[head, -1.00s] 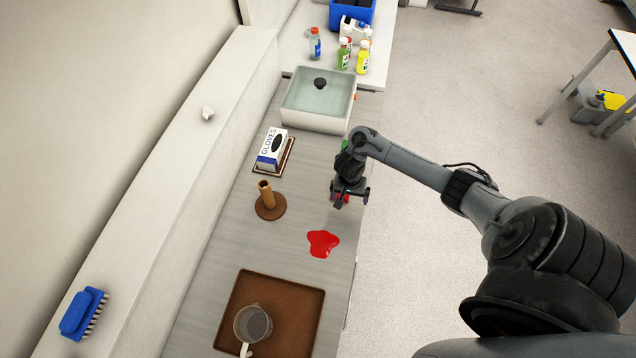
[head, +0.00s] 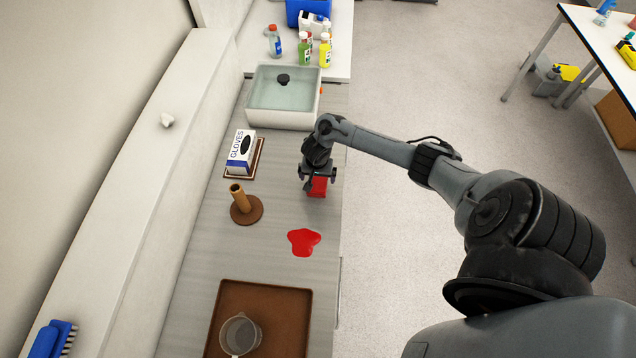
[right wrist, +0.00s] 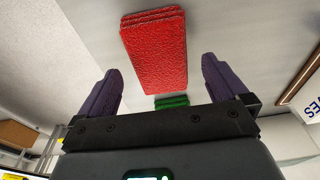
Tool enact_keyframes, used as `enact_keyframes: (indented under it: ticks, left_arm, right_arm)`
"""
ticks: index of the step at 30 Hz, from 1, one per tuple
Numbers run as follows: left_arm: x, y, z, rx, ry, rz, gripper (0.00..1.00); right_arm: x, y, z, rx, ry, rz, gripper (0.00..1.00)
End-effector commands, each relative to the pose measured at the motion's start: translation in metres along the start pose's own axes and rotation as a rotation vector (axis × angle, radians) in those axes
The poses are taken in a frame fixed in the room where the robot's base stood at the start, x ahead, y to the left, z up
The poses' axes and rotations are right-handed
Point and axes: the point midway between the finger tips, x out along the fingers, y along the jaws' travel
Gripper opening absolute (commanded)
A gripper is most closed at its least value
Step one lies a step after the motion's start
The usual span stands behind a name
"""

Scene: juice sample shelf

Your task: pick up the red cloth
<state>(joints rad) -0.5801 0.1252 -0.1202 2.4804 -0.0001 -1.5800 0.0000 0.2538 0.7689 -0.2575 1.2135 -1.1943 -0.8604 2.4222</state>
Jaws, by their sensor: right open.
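The red cloth (right wrist: 153,50) is a folded, textured rectangle on the grey counter in the right wrist view. In the head view it shows partly (head: 318,187) below my right gripper, near the counter's right edge. My right gripper (head: 318,174) is open and empty, pointing down over the cloth. In the right wrist view the cloth lies ahead of the gripper's two fingers (right wrist: 161,68), in line with the gap, and looks apart from them. My left gripper is not in view.
A red spill (head: 303,242) lies nearer on the counter, by a brown tray (head: 285,290) with a beaker (head: 240,334). A brown holder (head: 246,210), a glove box (head: 241,152) and a lidded basin (head: 283,120) stand around. A green cloth (right wrist: 171,102) lies by the red cloth.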

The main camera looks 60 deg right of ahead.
Motion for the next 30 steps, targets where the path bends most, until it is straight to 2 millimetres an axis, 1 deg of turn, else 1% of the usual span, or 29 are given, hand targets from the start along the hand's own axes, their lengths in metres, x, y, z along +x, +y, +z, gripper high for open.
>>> enact_keyframes:
  ticks: [1, 6, 10, 16, 17, 27, 30]
  left_arm:
    - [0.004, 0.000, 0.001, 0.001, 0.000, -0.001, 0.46]
    - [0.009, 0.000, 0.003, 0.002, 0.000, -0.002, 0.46]
    - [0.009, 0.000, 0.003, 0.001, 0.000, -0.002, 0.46]
    - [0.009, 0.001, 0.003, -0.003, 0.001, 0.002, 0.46]
    - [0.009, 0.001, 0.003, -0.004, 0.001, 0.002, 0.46]
    - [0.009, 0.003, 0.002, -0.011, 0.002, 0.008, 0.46]
    - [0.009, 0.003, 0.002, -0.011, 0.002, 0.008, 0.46]
  right_arm:
    - [0.009, 0.001, 0.001, 0.000, 0.000, 0.003, 1.00]
    - [0.028, 0.001, 0.002, 0.000, 0.001, 0.002, 1.00]
    - [0.032, 0.001, 0.001, -0.001, 0.002, 0.001, 1.00]
    - [0.032, 0.001, 0.001, -0.001, 0.002, 0.001, 1.00]
    - [0.032, 0.001, 0.001, -0.001, 0.002, 0.001, 0.98]
    - [0.032, 0.001, 0.001, -0.001, 0.002, 0.001, 0.47]
    - [0.032, 0.001, 0.001, -0.001, 0.002, 0.000, 0.46]
